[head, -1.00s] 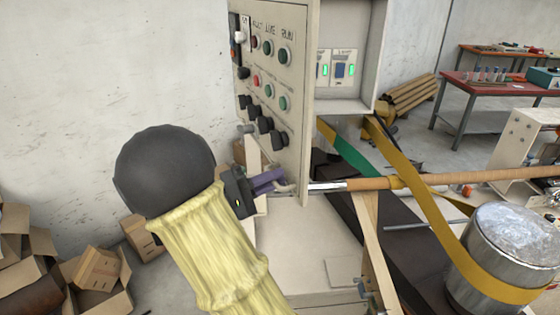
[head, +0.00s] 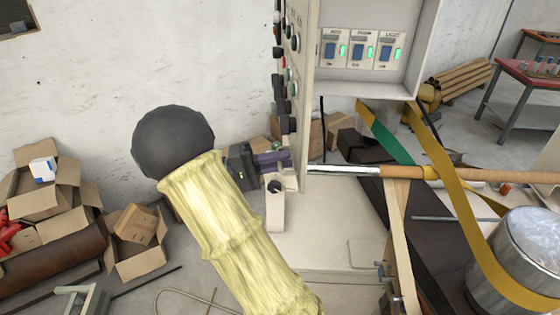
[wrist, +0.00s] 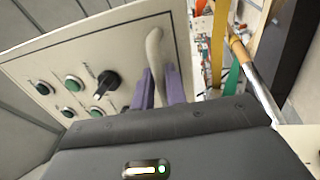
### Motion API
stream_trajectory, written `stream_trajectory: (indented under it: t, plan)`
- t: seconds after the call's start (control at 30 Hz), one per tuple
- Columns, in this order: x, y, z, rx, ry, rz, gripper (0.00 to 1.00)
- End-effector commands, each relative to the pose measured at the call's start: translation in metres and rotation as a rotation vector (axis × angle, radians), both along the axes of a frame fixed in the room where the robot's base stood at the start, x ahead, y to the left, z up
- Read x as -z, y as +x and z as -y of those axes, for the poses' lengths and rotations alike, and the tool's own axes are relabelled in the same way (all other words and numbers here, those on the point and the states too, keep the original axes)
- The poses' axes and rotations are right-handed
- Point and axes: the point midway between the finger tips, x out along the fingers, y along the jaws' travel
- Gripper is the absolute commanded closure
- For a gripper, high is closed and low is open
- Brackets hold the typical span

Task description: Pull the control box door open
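The control box door (head: 301,110) stands swung open and shows almost edge-on in the head view, its knobs and buttons facing left. The open control box (head: 432,45) shows lit switches inside. In the wrist view the door's front (wrist: 60,62) carries green buttons, a black knob and a pale curved handle (wrist: 154,48). My gripper (head: 282,160) is at the door's lower edge. Its purple fingers (wrist: 162,88) lie on both sides of the handle's lower end and appear closed on it. The exact contact is partly hidden.
A metal shaft (head: 342,170) runs right from near the door's lower corner. A yellow strap (head: 452,170) loops around a metal drum (head: 525,255). Cardboard boxes (head: 135,245) lie on the floor at left.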

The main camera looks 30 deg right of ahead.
Motion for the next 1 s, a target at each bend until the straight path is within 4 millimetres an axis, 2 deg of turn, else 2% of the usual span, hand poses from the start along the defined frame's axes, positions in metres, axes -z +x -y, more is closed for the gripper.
stream_trajectory:
  t: [0.37,0.53,0.77,1.0]
  plan:
    - [-0.001,0.001,-0.001,-0.002,-0.001,0.001,0.85]
    - [0.003,0.006,-0.010,-0.005,0.000,0.004,0.85]
    - [0.013,0.023,-0.045,-0.004,-0.001,0.003,0.85]
    - [0.019,0.043,-0.087,-0.004,-0.002,0.003,0.85]
